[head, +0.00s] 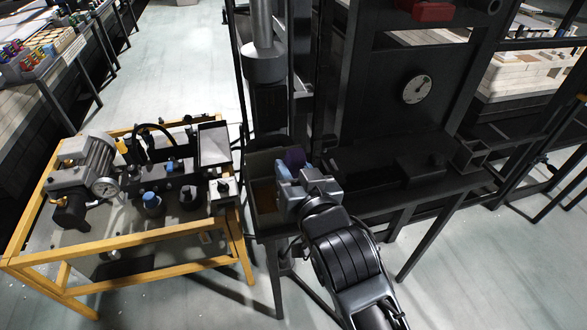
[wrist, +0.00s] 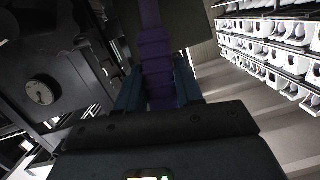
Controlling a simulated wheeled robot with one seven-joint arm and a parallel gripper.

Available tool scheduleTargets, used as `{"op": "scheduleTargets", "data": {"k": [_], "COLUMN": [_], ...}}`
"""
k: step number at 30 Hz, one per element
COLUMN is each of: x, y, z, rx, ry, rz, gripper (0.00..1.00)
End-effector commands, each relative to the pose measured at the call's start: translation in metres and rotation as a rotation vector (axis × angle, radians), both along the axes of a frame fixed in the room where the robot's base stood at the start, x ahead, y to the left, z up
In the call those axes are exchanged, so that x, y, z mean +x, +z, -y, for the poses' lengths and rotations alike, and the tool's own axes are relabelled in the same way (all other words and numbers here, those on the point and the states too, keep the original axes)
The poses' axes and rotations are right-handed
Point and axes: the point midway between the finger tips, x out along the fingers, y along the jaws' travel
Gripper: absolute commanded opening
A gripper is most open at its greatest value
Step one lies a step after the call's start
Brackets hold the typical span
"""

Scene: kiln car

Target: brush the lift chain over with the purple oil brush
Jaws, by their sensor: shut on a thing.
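The purple oil brush (wrist: 155,55) is held between the blue fingers of my gripper (wrist: 159,88) in the wrist view. Its purple handle runs away from the fingers toward the top of that view. In the head view a small part of the purple brush (head: 294,157) shows just beyond my gripper (head: 287,180), at the open box (head: 258,200) on the dark frame. The bristle end is hidden. I cannot make out the lift chain clearly in either view.
A yellow-framed pump unit (head: 120,240) stands at the left. A thick vertical cylinder (head: 264,65) rises behind the box. A dark panel with a round gauge (head: 417,90) stands to the right, above a dark ledge (head: 365,175). Pale floor lies open behind the pump unit.

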Motion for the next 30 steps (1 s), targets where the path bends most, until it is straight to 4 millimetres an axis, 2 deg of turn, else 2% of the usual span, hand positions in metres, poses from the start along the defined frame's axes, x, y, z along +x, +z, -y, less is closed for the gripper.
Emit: {"op": "scheduleTargets", "data": {"k": [14, 30], "x": [-0.001, 0.000], "y": [-0.001, 0.040], "z": [0.000, 0.000], "rx": [-0.002, -0.001], "ry": [0.000, 0.000], "rz": [-0.007, -0.002], "gripper": [0.00, 0.00]}}
